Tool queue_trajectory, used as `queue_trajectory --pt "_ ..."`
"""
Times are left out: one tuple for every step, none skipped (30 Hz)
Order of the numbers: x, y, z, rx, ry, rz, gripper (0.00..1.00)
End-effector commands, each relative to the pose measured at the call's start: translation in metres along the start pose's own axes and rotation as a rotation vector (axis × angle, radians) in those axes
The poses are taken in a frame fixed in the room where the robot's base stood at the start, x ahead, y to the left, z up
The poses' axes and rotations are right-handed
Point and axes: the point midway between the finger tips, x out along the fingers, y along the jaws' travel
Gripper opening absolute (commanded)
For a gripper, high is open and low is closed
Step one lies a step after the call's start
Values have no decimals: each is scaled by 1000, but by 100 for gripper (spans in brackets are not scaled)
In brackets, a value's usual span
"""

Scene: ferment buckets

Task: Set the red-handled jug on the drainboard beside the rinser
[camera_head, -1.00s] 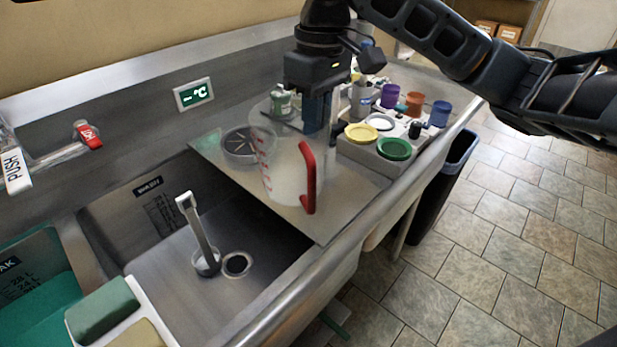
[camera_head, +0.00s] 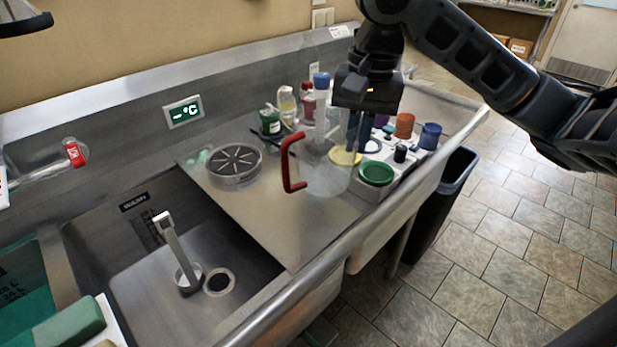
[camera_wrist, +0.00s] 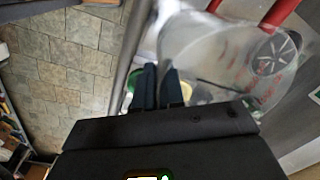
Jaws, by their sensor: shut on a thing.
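The clear jug (camera_head: 318,152) has a red handle (camera_head: 288,165) that faces left in the head view. My gripper (camera_head: 355,138) is shut on the jug's wall on the side away from the handle. In the wrist view the jug (camera_wrist: 215,55) is to the right of my closed fingers (camera_wrist: 160,88). The jug looks upright; whether its base touches the surface is unclear. The round rinser (camera_head: 235,163) with dark spokes is set in the drainboard (camera_head: 290,225), left of the jug.
A caddy with a green lid (camera_head: 376,174) and a yellow lid (camera_head: 345,157) stands close to the jug. Bottles (camera_head: 270,122) and coloured cups (camera_head: 430,136) stand behind. The sink with its upright drain pipe (camera_head: 175,250) is at left. Bare drainboard lies in front of the rinser.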

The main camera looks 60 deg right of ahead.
Motion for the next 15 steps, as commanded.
queue_trajectory --pt "7 -12 2 -3 -4 -1 0" --pt "11 -18 3 -4 -5 -1 0" --pt "17 -25 4 -4 -4 0 0" --pt "20 -31 4 -3 -3 1 0" --pt "24 -36 4 -3 -2 1 0" --pt "28 -43 5 -3 -2 2 0" --pt "32 -47 5 -3 -1 2 0" --pt "34 -52 5 -3 -1 2 0" --pt "38 -56 6 -3 0 2 0" --pt "40 -59 6 -2 0 2 0" --pt "42 -62 6 -2 0 1 0" --pt "44 -64 6 -2 1 1 0" --pt "45 -66 6 -2 1 1 0" --pt "46 -66 6 -1 1 1 0" --pt "48 -67 6 -1 1 1 0"
